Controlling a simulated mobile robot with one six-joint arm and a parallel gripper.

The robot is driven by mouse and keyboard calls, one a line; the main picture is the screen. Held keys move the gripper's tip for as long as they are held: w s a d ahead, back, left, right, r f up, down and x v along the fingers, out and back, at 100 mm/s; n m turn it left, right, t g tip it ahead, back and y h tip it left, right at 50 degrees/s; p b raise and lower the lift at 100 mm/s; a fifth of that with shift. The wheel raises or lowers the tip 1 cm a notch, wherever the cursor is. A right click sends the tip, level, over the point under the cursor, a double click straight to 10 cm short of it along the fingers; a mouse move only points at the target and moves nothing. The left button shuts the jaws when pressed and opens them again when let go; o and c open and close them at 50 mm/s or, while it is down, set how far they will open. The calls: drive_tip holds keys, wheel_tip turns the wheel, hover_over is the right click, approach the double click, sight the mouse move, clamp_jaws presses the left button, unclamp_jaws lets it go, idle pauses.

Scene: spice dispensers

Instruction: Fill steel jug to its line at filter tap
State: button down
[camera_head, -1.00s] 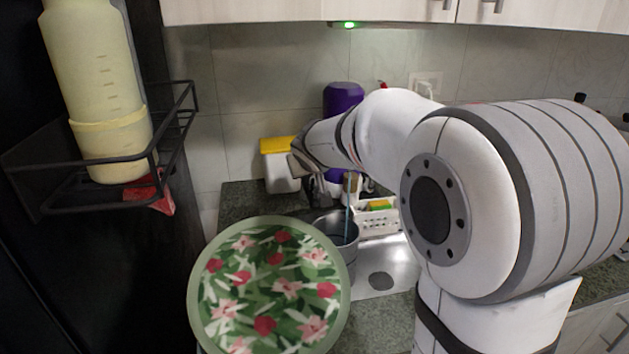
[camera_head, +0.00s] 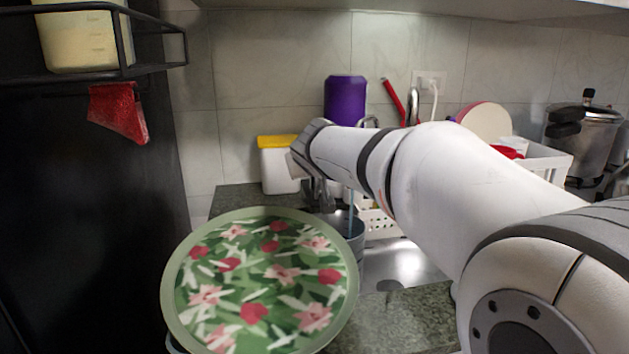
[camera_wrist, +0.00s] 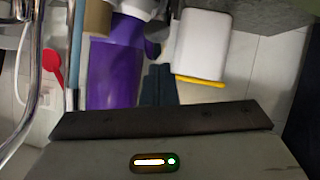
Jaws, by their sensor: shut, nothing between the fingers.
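My gripper (camera_head: 318,192) is at the end of my arm, pointing down in front of the white box with the yellow lid, left of the sink. In the wrist view its dark fingers (camera_wrist: 159,84) are together with nothing between them. A grey metal vessel (camera_head: 356,243) stands by the sink, partly hidden by the flowered round tray and my arm; I cannot tell if it is the steel jug. No fill line shows. I cannot tell which is the filter tap.
The flowered round tray (camera_head: 265,275) fills the near counter. Behind my gripper stand the white box (camera_head: 278,172) and a purple container (camera_head: 345,100). A white basket (camera_head: 378,222) is by the sink (camera_head: 405,265). A black rack (camera_head: 150,70) juts out at the left.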

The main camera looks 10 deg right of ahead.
drive_tip(key=f+b, duration=0.1)
drive_tip(key=b, duration=0.2)
drive_tip(key=shift+s+f+t+b, duration=0.1)
drive_tip(key=shift+s+t+b, duration=0.05)
drive_tip(key=shift+t+b, duration=0.15)
drive_tip(key=shift+b, duration=0.35)
drive_tip(key=shift+s, duration=0.1)
drive_tip(key=shift+r, duration=0.3)
idle(4.6)
drive_tip(key=s+a+r+p, duration=0.2)
drive_tip(key=s+r+p, duration=0.1)
drive_tip(key=s+r, duration=0.4)
drive_tip(key=shift+v, duration=0.8)
drive_tip(key=shift+w+a+r, duration=0.1)
